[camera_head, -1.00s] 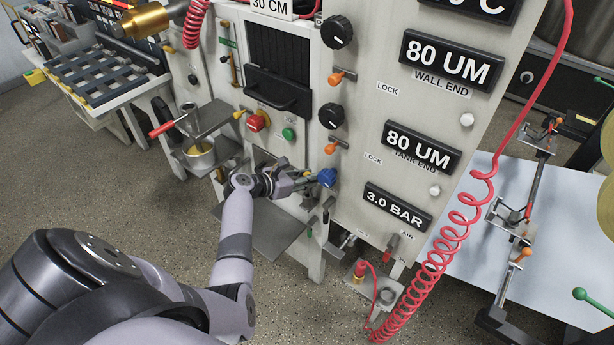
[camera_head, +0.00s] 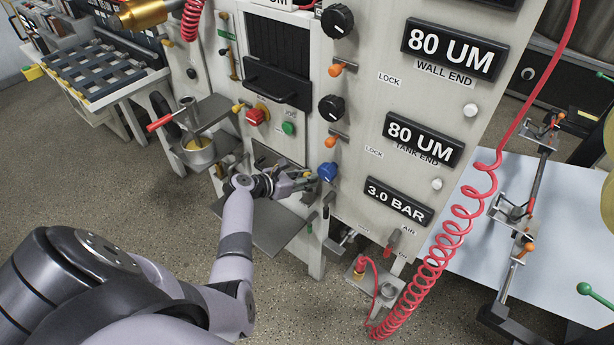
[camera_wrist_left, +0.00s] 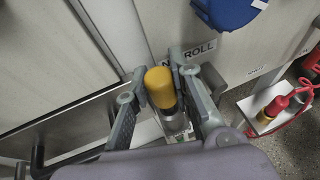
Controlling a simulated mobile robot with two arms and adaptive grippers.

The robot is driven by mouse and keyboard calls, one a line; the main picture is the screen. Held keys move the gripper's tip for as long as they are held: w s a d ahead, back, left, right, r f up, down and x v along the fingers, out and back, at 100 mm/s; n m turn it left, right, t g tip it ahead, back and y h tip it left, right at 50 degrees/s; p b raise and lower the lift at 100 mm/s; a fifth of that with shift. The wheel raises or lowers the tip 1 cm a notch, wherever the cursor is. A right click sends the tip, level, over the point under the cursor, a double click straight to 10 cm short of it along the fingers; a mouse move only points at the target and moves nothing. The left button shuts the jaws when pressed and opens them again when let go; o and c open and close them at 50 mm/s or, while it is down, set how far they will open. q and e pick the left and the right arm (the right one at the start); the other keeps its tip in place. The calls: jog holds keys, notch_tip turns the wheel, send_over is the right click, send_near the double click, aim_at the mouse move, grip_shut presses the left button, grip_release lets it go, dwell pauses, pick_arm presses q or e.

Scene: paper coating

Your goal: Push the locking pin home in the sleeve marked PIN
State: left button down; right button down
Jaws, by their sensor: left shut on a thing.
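In the left wrist view a yellow-capped pin (camera_wrist_left: 159,88) stands between the two fingers of my left gripper (camera_wrist_left: 166,78), which is shut on it. Below the cap is a dark shank and a grey metal sleeve (camera_wrist_left: 175,122). How deep the pin sits in the sleeve cannot be told. A label beside the fingers is partly covered; only "N" and "ROLL" show, and I cannot read a PIN mark. In the head view my left gripper (camera_head: 308,182) is at the machine front, just left of the blue knob (camera_head: 327,172); the pin is too small to tell there.
A grey tray (camera_head: 270,232) juts out below my left wrist. A red coiled hose (camera_head: 425,275) hangs at the right, with a red and yellow fitting (camera_head: 360,268) on a small bracket. The red button (camera_head: 256,115) and green button (camera_head: 289,128) are above the gripper.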

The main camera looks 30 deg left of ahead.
pick_arm(q)
jog(key=shift+f+b, duration=0.55)
jog(key=shift+f, duration=0.35)
jog(key=c, duration=1.3)
grip_release()
jog(key=shift+s, duration=0.1)
jog(key=v, duration=1.2)
